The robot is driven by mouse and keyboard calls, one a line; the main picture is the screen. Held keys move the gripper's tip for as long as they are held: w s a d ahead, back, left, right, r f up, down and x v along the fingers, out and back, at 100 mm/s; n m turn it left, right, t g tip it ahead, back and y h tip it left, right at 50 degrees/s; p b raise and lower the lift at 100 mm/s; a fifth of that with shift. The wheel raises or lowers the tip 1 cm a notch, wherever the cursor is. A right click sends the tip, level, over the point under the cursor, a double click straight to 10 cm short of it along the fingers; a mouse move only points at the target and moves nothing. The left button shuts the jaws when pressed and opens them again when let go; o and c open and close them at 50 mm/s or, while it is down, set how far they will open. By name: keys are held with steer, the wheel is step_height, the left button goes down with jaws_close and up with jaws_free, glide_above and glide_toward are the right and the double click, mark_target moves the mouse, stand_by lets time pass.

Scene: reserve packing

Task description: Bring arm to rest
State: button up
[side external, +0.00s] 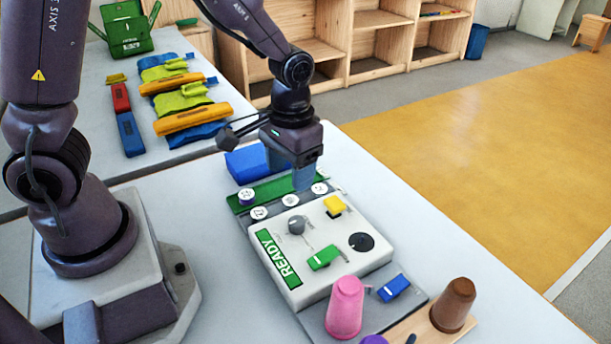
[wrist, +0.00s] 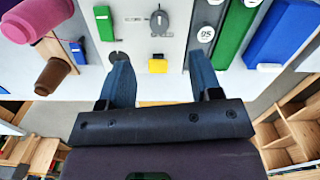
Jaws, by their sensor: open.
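My gripper (side external: 305,178) hangs over the far end of the white panel box on the table, fingers pointing down. In the wrist view my gripper (wrist: 161,66) shows two blue fingers spread well apart, with nothing between them. The white panel box (side external: 285,243) has a green READY label (side external: 278,258), a grey knob (side external: 296,225), a yellow block (side external: 334,205), a black dial (side external: 361,242) and a green block (side external: 324,257). The yellow block also shows in the wrist view (wrist: 158,66), just beyond the gap between the fingers.
A blue box (side external: 247,165) and a green strip (side external: 275,188) lie near my gripper. A pink cup (side external: 345,305), a brown cup (side external: 453,303) and a blue block (side external: 394,288) stand at the near end. Colourful pouches (side external: 190,98) lie on the back table. Table right of the panel is clear.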

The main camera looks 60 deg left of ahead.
steer(key=s+a+r+m+t, duration=0.1)
steer(key=s+r+t, duration=0.2)
steer(key=s+r, duration=0.2)
steer(key=s+a+r+m+t, duration=0.1)
steer(key=s+r+t, duration=0.2)
steer(key=r, duration=0.9)
steer(key=s, duration=0.3)
steer(key=shift+s+r, duration=0.25)
steer(key=shift+r, duration=0.05)
